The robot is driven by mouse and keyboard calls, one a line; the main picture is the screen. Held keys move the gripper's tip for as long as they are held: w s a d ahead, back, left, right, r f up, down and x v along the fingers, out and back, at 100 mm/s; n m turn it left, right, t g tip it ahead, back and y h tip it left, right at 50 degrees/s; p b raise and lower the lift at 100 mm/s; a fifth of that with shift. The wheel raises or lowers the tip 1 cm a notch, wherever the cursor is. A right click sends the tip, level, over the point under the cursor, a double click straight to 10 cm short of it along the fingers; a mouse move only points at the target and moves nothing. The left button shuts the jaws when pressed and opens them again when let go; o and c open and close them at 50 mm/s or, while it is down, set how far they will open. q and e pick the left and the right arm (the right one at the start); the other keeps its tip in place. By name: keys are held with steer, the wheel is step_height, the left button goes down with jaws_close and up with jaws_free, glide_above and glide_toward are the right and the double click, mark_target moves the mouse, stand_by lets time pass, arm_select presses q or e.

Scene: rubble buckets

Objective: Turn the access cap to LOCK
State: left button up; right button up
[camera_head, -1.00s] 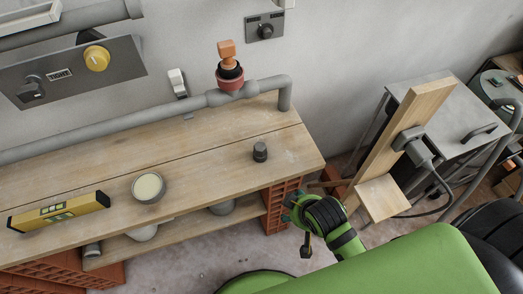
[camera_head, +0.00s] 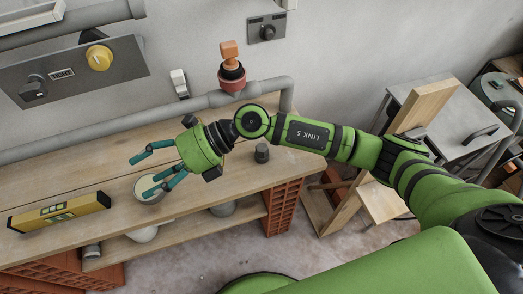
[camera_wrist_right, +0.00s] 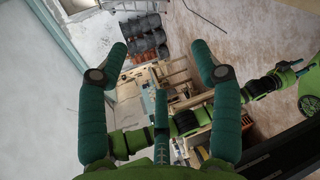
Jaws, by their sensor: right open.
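A grey panel (camera_head: 75,71) on the wall at upper left carries a round yellow cap (camera_head: 99,57) and a dark knob (camera_head: 33,90), with a small label between them. I cannot tell surely which part is the access cap, and I cannot read LOCK anywhere. My right gripper (camera_head: 141,175) is open and empty over the bench, below and right of the panel and apart from it. Its teal fingers overlap the round pale tub in the picture. The right wrist view shows the fingers spread (camera_wrist_right: 158,50) with nothing between them.
A wooden bench (camera_head: 60,180) holds a yellow level (camera_head: 60,211), a pale tub (camera_head: 148,194) and a small dark cylinder (camera_head: 262,152). A grey pipe (camera_head: 120,125) with an orange-topped valve (camera_head: 230,67) runs along the wall. Another small panel (camera_head: 280,22) hangs above.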

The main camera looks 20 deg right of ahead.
steer(key=w+d+f+n+h, duration=0.2)
steer(key=d+f+h, duration=0.3)
steer(key=d+f, duration=0.1)
steer(key=t+h, duration=0.1)
steer(key=h, duration=0.9)
glide_toward(262, 147)
steer(key=shift+m, duration=0.3)
steer(key=f, duration=0.2)
steer(key=d+f, duration=0.1)
steer(key=f, duration=0.2)
steer(key=shift+f, duration=0.15)
steer(key=shift+d+f, duration=0.2)
steer(key=shift+f, duration=0.1)
steer(key=f, duration=0.1)
steer(key=f+p, duration=0.1)
steer(key=f, duration=0.1)
steer(key=a+f+p, duration=0.1)
steer(key=f, duration=0.1)
steer(key=shift+s+f, duration=0.1)
steer(key=shift+f, duration=0.5)
steer(key=shift+c, duration=0.4)
steer(key=c, duration=1)
